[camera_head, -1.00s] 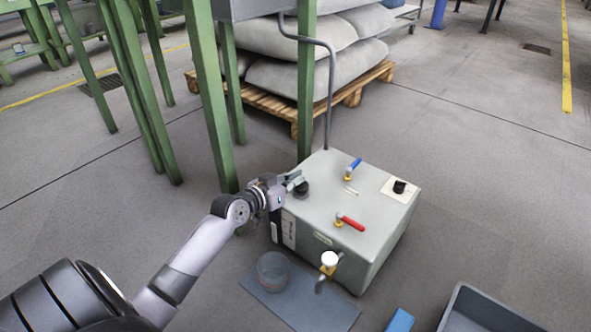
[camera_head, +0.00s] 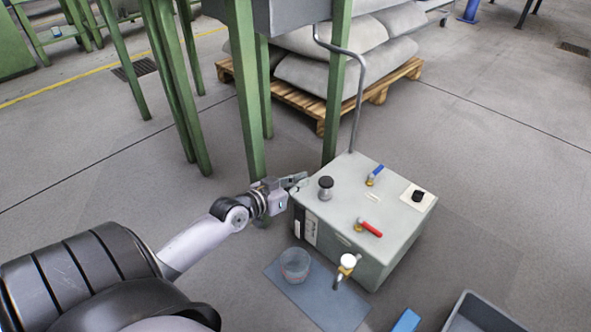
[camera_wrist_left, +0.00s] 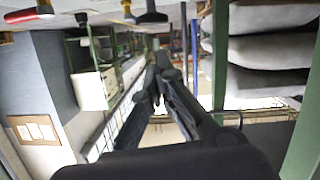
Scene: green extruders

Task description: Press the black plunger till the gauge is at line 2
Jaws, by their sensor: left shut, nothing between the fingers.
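The black plunger (camera_head: 326,182) stands raised on the top of the grey-green box (camera_head: 345,205), near its left corner, with a pale stem showing under its knob. My left gripper (camera_head: 302,178) is shut and empty just left of the plunger, at the box's edge, apart from the knob. In the left wrist view its dark fingers (camera_wrist_left: 158,78) meet. A tall marked plate (camera_head: 311,230) is on the box's left front face; its lines are too small to read, so I cannot tell the gauge level. My right gripper is not in view.
The box also bears a blue-handled valve (camera_head: 375,175), a red-handled valve (camera_head: 370,229), a black dial (camera_head: 418,196) and a front tap (camera_head: 347,264). A clear beaker (camera_head: 295,264) stands on a blue-grey mat (camera_head: 335,305). Green posts (camera_head: 249,100) rise behind my gripper.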

